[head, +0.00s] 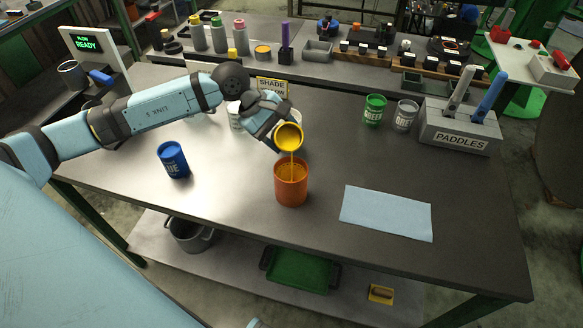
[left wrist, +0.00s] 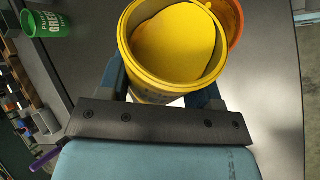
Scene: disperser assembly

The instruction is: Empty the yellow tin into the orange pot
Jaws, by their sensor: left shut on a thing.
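The yellow tin (head: 288,137) is tilted over the orange pot in the head view, its open mouth facing the camera. A thin yellow stream runs from its lip down into the orange pot (head: 291,187), which stands upright on the table. My left gripper (head: 270,125) is shut on the yellow tin. In the left wrist view the yellow tin (left wrist: 135,62) sits between the fingers with yellow paint inside, and part of the orange pot (left wrist: 235,18) shows behind it. My right gripper is not in view.
A blue tin (head: 173,160) stands left of the pot. A green tin (head: 374,110), a grey tin (head: 405,116) and the paddles holder (head: 455,133) stand at the right. A light blue cloth (head: 386,213) lies right of the pot. A shade sign (head: 273,86) stands behind my gripper.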

